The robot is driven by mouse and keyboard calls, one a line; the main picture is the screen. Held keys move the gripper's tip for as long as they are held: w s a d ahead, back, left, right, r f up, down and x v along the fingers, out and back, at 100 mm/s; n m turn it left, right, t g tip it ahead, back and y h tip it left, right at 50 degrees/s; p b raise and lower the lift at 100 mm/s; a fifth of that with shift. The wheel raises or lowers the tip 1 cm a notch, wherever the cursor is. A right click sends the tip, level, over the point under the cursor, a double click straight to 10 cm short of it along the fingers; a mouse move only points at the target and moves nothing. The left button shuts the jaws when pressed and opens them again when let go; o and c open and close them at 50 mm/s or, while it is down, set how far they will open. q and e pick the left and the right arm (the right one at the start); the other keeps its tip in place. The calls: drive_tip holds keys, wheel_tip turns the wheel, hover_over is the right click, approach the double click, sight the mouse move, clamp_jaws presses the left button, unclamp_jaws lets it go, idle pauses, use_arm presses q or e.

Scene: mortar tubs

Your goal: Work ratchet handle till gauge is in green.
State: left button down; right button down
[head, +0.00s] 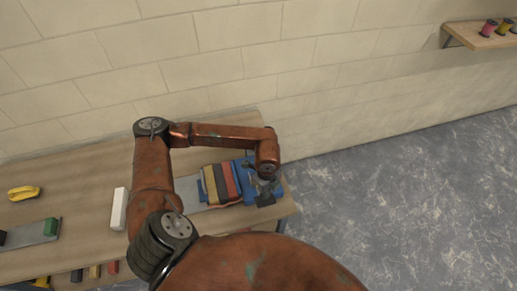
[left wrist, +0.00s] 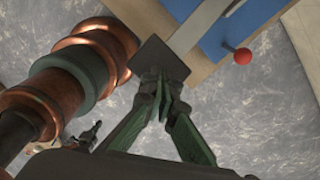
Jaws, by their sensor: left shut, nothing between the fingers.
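A blue device (head: 243,176) stands at the right end of the wooden table, partly hidden by my left arm. In the left wrist view its blue body (left wrist: 245,25) shows with a red ball knob (left wrist: 243,56) and a pale grey bar (left wrist: 199,25). A dark square plate (left wrist: 158,60) lies at the bar's near end; it may be the handle's end. My left gripper (left wrist: 160,85) is shut and empty, its fingertips overlapping the plate's near edge; touching or apart, I cannot tell. In the head view the left gripper (head: 266,188) is over the table's right end. I cannot make out a gauge.
Red, dark and yellow blocks (head: 219,184) stand against the device on a grey plate (head: 187,190). Bare floor (head: 400,200) lies right; a shelf (head: 480,36) holds spools.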

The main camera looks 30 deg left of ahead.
use_arm(q)
drive_tip(key=shift+f, duration=0.1)
drive_tip(key=shift+f+b, duration=0.75)
drive_tip(key=shift+f, duration=0.1)
drive_tip(key=shift+f+b, duration=1.75)
drive_tip(key=shift+f, duration=0.5)
drive_tip(key=shift+s+f+b, duration=0.1)
drive_tip(key=shift+f+b, duration=2.4)
drive_tip(key=shift+f, duration=1.1)
wheel_tip(320, 180, up, 13)
drive_tip(key=p, duration=0.8)
drive_tip(key=shift+p, duration=0.3)
drive_tip(key=shift+r, duration=0.3)
